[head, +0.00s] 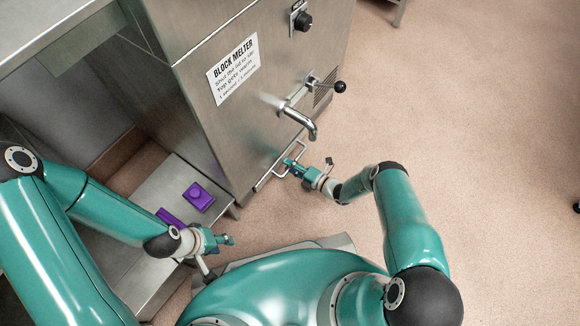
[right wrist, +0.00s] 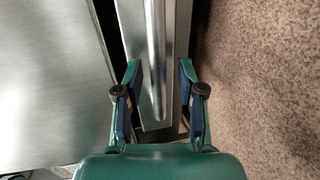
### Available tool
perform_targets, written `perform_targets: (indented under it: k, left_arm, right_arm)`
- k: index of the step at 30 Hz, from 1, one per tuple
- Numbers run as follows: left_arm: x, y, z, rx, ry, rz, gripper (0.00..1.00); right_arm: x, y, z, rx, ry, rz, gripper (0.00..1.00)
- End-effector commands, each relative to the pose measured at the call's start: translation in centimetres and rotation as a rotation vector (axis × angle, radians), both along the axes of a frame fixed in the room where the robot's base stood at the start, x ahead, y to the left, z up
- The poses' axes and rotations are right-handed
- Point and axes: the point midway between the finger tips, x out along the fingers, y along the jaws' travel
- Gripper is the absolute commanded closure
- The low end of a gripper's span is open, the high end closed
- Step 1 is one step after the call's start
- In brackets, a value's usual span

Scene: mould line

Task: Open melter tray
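The block melter (head: 190,60) is a steel cabinet with a printed label. Low on its front is the melter tray, with a bar handle (head: 293,150). My right gripper (head: 290,163) is at this handle. In the right wrist view the handle bar (right wrist: 157,45) runs between the spread fingers of my right gripper (right wrist: 159,75), with gaps on both sides. The tray front (right wrist: 180,30) lies behind the bar, with a dark gap between it and the steel panel at left. My left gripper (head: 229,239) is away from the melter, above the low shelf's right side; its fingers are too small to read.
A spout (head: 300,120) and a black-knobbed lever (head: 340,87) stick out above the tray. A dark knob (head: 303,20) is higher up. Purple blocks (head: 199,197) sit on the low steel shelf (head: 165,185) at left.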

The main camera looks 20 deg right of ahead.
Motion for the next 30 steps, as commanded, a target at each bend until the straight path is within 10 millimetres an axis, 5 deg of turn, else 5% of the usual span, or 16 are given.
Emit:
perform_targets:
  k: [6, 14, 30]
  left_arm:
    - [0.0, 0.0, 0.0, 0.0, 0.0, 0.0, 0.6]
    - [0.0, 0.0, 0.0, 0.0, 0.0, 0.0, 0.6]
    - [0.0, 0.0, 0.1, 0.0, 0.0, 0.0, 0.6]
  right_arm:
    - [0.0, 0.0, 0.0, 0.001, 0.0, -0.001, 0.61]
    - [0.0, 0.0, 0.0, 0.0, 0.001, -0.001, 1.0]
    - [-0.7, -1.1, -0.1, -0.001, 0.006, -0.014, 1.0]
